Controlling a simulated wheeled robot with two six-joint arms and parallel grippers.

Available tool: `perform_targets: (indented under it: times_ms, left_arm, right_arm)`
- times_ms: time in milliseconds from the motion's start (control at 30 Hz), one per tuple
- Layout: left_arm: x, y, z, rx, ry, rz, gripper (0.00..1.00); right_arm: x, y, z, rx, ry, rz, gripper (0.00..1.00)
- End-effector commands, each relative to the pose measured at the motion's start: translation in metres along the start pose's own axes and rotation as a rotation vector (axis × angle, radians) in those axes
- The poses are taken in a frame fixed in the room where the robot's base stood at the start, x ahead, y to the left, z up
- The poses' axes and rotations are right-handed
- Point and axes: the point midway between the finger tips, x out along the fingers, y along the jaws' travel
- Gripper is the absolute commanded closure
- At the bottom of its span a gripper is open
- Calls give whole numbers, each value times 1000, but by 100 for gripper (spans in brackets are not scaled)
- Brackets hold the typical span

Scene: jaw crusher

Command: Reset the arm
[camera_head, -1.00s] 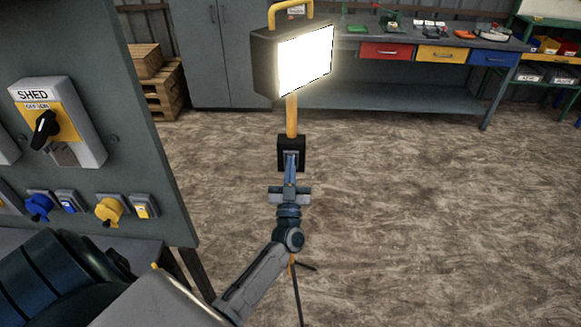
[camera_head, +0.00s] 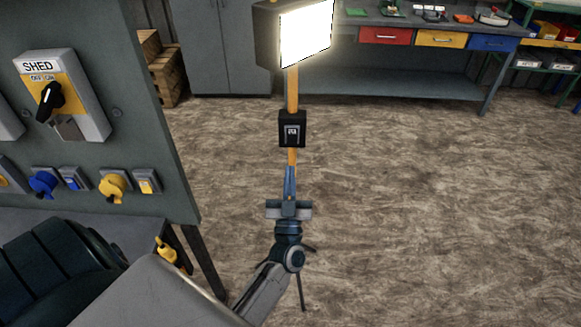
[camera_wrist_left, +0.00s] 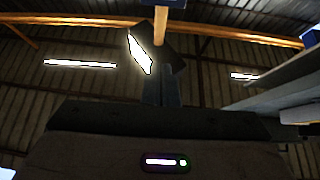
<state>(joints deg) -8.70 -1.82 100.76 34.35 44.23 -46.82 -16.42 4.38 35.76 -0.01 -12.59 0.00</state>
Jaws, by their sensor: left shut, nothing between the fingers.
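My left arm comes in from the lower left in the head view. Its gripper (camera_head: 290,178) is shut and empty, pointing away from me in front of the yellow pole of a work lamp (camera_head: 305,33). The lamp is lit. A black switch box (camera_head: 292,130) on the pole sits just beyond the fingertips, with a visible gap. In the left wrist view the shut fingers (camera_wrist_left: 161,80) point up toward the lit lamp head (camera_wrist_left: 141,52). My right gripper is not in view.
A grey panel (camera_head: 140,120) with a SHED rotary switch (camera_head: 50,97) and blue and yellow sockets stands at left. A workbench (camera_head: 400,85) with coloured drawers stands at the back. The floor (camera_head: 430,210) at right is clear.

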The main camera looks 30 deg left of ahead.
Motion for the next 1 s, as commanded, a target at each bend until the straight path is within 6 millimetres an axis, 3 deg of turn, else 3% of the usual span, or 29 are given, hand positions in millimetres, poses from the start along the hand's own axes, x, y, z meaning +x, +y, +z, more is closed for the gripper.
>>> perform_targets:
  times_ms: [300, 700, 767, 867, 1000]
  left_arm:
    - [-6, 0, -2, 0, -1, 0, 100]
    - [-8, 1, 2, 1, -10, 9, 100]
    - [-14, 5, 13, 6, -36, 35, 100]
    - [-36, 16, 51, 18, -125, 117, 100]
    - [-98, 29, 130, 39, -340, 282, 100]
  right_arm:
    - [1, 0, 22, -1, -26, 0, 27]
    - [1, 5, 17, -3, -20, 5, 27]
    - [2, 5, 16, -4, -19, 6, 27]
    - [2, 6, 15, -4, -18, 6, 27]
    - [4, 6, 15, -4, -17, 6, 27]
